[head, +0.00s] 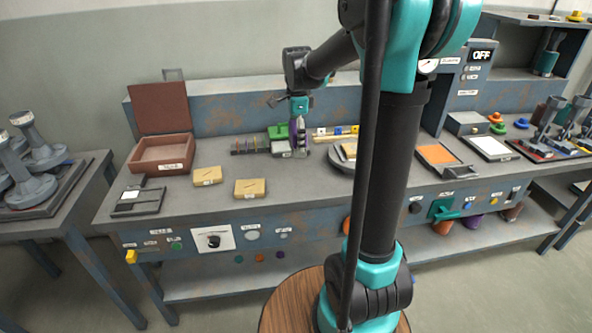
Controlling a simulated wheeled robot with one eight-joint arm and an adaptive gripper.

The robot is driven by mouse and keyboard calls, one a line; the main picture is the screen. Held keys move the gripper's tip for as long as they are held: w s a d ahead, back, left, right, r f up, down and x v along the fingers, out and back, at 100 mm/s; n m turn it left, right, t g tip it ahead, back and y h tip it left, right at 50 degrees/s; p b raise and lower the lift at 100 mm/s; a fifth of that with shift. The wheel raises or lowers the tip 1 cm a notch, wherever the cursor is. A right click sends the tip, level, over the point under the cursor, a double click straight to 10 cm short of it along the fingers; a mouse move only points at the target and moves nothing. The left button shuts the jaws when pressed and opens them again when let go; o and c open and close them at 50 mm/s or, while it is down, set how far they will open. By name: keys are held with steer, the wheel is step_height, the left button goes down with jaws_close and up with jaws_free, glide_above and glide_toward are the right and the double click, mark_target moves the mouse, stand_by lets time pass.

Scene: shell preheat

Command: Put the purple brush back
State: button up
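My gripper (300,118) hangs over the back middle of the workbench, pointing down. A purple, upright piece, which looks like the purple brush (300,131), shows directly below it and appears to be held in its fingers. The fingers are small here and partly merge with the brush. A low rack (250,150) with several coloured upright pieces stands just left of the gripper. A green block-like thing (278,132) is beside the rack. Whether the brush's lower end touches anything is hard to tell.
An open brown box (160,168) stands at the left of the bench, with two tan blocks (250,188) in front of the rack. A round grey dish (342,160) sits right of the gripper, partly behind my arm. The bench's front middle is clear.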

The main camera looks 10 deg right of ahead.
step_height(320, 180, down, 12)
steer(key=shift+d+r, duration=0.1)
stand_by(0.4)
steer(key=o, duration=0.9)
steer(key=shift+f, duration=0.2)
step_height(320, 180, up, 12)
steer(key=shift+s+r, duration=0.1)
steer(key=s+d+f+n+t, duration=0.1)
steer(key=s+f+n, duration=0.3)
steer(key=s+n, duration=0.2)
steer(key=s+d+f+n+t, duration=0.1)
steer(key=s+f+n, duration=0.4)
steer(key=s, duration=0.3)
steer(key=s+d+f+n+t, duration=0.2)
steer(key=s+f+n, duration=0.2)
steer(key=s+n, duration=0.3)
steer(key=shift+s+f, duration=0.25)
steer(key=shift+s, duration=0.2)
